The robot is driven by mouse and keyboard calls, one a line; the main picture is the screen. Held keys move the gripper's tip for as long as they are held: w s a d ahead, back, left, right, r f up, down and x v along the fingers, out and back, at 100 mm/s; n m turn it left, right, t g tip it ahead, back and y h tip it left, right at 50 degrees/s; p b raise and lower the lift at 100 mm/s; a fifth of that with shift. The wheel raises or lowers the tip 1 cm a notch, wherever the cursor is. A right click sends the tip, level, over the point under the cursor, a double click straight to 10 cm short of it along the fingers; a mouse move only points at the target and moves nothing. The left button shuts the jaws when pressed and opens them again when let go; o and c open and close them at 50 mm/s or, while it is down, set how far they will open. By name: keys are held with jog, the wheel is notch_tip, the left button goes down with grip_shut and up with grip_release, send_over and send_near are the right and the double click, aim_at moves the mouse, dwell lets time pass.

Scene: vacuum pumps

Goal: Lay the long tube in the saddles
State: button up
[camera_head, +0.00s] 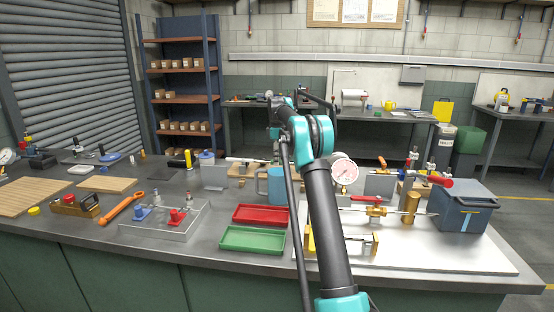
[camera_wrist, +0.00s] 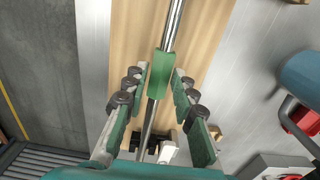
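The long tube (camera_wrist: 173,25) is a shiny metal rod with a green band (camera_wrist: 162,72), lying along a wooden board (camera_wrist: 205,40) in the wrist view. My gripper (camera_wrist: 160,78) is open above it, a finger on each side of the green band, with gaps showing. I cannot tell its height over the tube. In the head view, my arm hides much of the gripper. Two brass-coloured uprights (camera_head: 309,238) (camera_head: 375,243) stand on the white plate (camera_head: 420,262) with a thin rod between them. I cannot tell whether they are the saddles.
A blue mug (camera_head: 275,187) stands near the board (camera_head: 241,171); it also shows in the wrist view (camera_wrist: 302,78). Red (camera_head: 262,214) and green (camera_head: 252,239) trays lie in front. A gauge (camera_head: 343,170) and a dark box (camera_head: 463,212) are at right.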

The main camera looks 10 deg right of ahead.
jog(key=shift+o, duration=1.4)
notch_tip(320, 180, up, 12)
jog(key=shift+c, duration=0.3)
grip_shut()
dwell(0.7)
